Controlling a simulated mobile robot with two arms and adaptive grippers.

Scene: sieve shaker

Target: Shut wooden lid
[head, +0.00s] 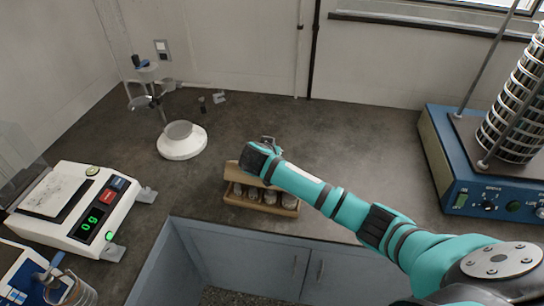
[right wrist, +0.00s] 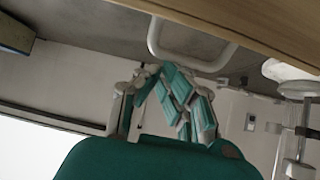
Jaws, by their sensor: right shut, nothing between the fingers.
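A wooden box (head: 262,207) with several small jars in it stands open near the bench's front edge in the head view. Its wooden lid (head: 236,169) is raised at the back of the box and partly covered by my right arm. In the right wrist view the lid (right wrist: 255,22) crosses the top right as a tan panel, with a pale loop handle (right wrist: 190,62) beside it. My right gripper (head: 268,143) is behind the lid, its fingers largely hidden. In the wrist view its teal fingers (right wrist: 178,88) are together and empty, close to the loop; contact is unclear.
A blue sieve shaker (head: 470,165) stands at the right. The bench between dish and shaker is mostly clear. Blue cabinets (head: 270,265) lie below the front edge.

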